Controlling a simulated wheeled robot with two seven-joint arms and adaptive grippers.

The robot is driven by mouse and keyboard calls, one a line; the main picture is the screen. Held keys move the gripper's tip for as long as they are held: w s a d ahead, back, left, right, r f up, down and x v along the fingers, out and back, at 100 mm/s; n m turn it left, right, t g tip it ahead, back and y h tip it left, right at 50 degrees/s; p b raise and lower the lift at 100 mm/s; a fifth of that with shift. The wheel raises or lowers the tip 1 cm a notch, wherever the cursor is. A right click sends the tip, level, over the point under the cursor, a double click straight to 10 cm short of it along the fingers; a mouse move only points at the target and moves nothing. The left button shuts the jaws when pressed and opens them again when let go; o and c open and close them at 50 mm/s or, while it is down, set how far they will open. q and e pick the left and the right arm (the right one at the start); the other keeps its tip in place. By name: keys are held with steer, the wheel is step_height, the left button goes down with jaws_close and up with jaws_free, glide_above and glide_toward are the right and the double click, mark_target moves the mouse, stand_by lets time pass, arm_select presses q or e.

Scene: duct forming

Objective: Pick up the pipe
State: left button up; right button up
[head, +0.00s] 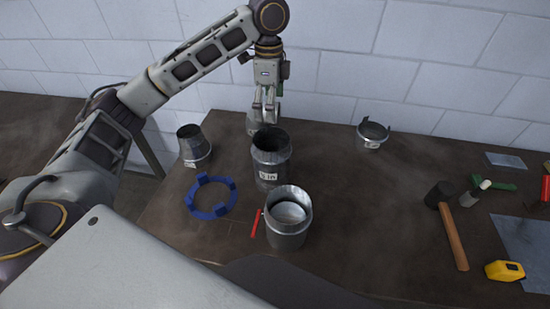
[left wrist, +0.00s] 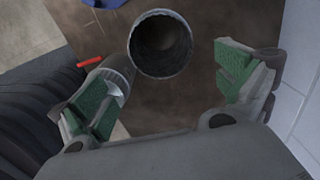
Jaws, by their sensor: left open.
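A grey metal pipe with a paper label (head: 268,177) stands upright on the table near the middle of the head view. My left gripper (head: 265,113) hangs fingers down just above and behind its rim, open and empty. In the left wrist view the green-padded fingers (left wrist: 165,88) are spread wide, and an open round pipe mouth (left wrist: 160,70) shows beyond them, between the tips. A second metal pipe (head: 287,237) stands nearer in the head view. Another metal piece (head: 252,124) is partly hidden behind the gripper. My right gripper is not in view.
A tapered metal piece (head: 195,151) and a blue ring (head: 211,213) are at the left. A red tool (head: 256,223) lies by the near pipe. A pronged collar (head: 372,133), a hammer (head: 453,232) and a yellow tape measure (head: 504,271) are at the right. A white wall (head: 430,70) stands behind.

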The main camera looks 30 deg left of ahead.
arm_select(q)
steer(key=shift+w, duration=0.2)
steer(key=shift+s+r, duration=0.1)
steer(key=shift+s, duration=0.05)
glide_above(271, 130)
steer(key=s+d, duration=0.2)
steer(key=s, duration=0.2)
steer(key=shift+f, duration=3.9)
steer(key=shift+s+f+b, duration=0.1)
steer(key=shift+f+b, duration=0.2)
steer(key=shift+f, duration=0.15)
steer(key=shift+f, duration=0.1)
step_height(271, 130, down, 5)
steer(key=shift+d+p, duration=0.1)
steer(key=shift+p, duration=0.25)
